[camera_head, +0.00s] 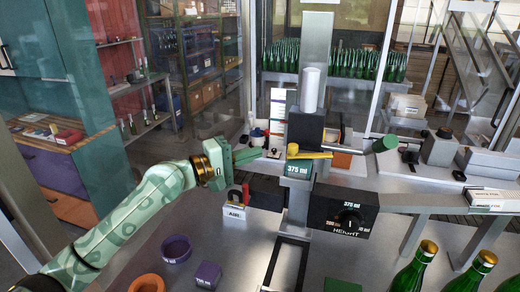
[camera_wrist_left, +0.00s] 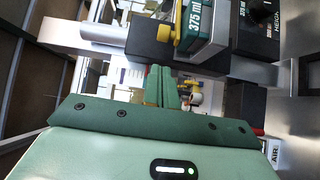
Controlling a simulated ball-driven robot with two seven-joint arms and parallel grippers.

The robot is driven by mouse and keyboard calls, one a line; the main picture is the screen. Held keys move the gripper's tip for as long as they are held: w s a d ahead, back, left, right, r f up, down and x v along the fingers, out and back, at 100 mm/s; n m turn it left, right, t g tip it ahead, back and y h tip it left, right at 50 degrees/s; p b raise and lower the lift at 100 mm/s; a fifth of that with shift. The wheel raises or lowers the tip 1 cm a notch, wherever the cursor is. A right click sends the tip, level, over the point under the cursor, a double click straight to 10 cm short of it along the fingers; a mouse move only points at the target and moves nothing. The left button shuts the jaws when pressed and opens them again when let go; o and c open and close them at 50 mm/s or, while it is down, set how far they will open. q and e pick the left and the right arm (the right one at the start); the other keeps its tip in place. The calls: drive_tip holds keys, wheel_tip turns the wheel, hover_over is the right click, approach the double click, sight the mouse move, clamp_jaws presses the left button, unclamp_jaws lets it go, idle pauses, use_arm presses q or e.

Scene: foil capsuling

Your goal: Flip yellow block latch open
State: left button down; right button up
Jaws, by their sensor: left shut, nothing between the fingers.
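The yellow latch (camera_head: 308,155) is a short bar with a round knob at its left end, lying across the top of the 375 ml block (camera_head: 298,170) on the machine's column. In the left wrist view the yellow latch (camera_wrist_left: 176,33) shows beside the 375 ml block (camera_wrist_left: 203,22), above the fingers. My left gripper (camera_head: 258,153) is shut and empty, a little left of the latch knob with a gap between them. Its closed green fingers also show in the left wrist view (camera_wrist_left: 161,86). My right gripper is not in view.
The black HEIGHT dial box (camera_head: 340,212) sits right of the block. A lever with a green handle (camera_head: 385,143) extends at the right. A white AIR box (camera_head: 235,212), a purple ring (camera_head: 176,248) and green bottles (camera_head: 415,268) stand around the metal table.

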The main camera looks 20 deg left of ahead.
use_arm(q)
drive_tip(key=x, duration=0.8)
drive_tip(key=shift+d+p, duration=0.2)
drive_tip(key=shift+p, duration=0.25)
